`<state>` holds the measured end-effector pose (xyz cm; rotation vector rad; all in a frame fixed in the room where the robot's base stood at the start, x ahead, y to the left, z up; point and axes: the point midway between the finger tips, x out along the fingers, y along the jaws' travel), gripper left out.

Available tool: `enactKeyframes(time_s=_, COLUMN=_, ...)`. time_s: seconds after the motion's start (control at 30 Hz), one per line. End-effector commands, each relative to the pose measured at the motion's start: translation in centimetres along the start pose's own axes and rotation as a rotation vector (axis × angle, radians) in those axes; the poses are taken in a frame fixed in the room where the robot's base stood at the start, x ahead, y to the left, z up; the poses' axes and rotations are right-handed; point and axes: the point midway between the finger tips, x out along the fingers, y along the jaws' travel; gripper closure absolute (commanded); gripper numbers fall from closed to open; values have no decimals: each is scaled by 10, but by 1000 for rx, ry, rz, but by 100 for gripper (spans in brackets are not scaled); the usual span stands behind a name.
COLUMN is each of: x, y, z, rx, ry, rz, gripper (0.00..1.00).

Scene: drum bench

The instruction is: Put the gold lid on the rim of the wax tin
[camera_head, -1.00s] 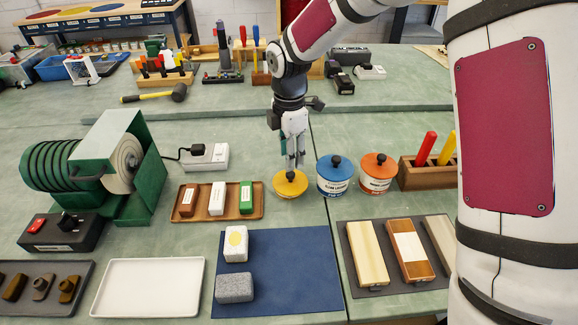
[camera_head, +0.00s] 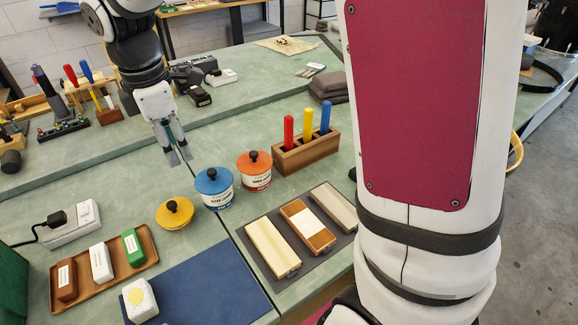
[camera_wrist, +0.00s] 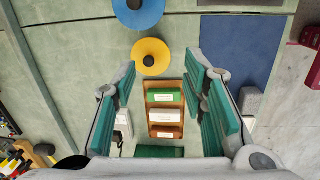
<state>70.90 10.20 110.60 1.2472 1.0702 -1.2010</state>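The gold lid (camera_head: 174,210) is a round yellow disc with a black knob. It sits flat and level on a low yellow wax tin (camera_head: 178,227), left of the blue-lidded tin; whether it is fully seated on the rim I cannot tell. In the wrist view the gold lid (camera_wrist: 150,58) shows from above, beyond the fingertips, and hides the tin's rim. My gripper (camera_head: 180,158) points down, above and behind the gold lid, apart from it. In the wrist view my gripper (camera_wrist: 160,75) is open and empty, its green-padded fingers wide apart.
A blue-lidded tin (camera_head: 215,190) and an orange-lidded tin (camera_head: 254,172) stand close on the right. A wooden holder (camera_head: 305,153) with coloured handles is beyond them. A wooden tray (camera_head: 148,244) of blocks and a blue mat (camera_head: 205,280) lie in front.

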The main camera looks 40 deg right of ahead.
Motion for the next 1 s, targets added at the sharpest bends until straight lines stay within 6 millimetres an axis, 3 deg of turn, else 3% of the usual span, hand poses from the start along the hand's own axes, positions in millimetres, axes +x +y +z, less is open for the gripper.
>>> enactKeyframes(time_s=0.03, x=-16, y=-13, z=13, rx=90, ry=-8, rz=25, gripper=61)
enactKeyframes(time_s=0.2, x=-52, y=-59, z=51, rx=428, ry=-4, rz=92, gripper=61)
enactKeyframes(time_s=0.4, x=-76, y=-121, z=87, rx=830, ry=52, rz=158, gripper=61)
enactKeyframes(time_s=0.7, x=-80, y=-203, z=117, rx=1355, ry=209, rz=193, gripper=61)
enactKeyframes(time_s=0.83, x=-76, y=-221, z=120, rx=1473, ry=257, rz=187, gripper=61)
enactKeyframes(time_s=1.0, x=-74, y=-227, z=121, rx=1522, ry=275, rz=181, gripper=61)
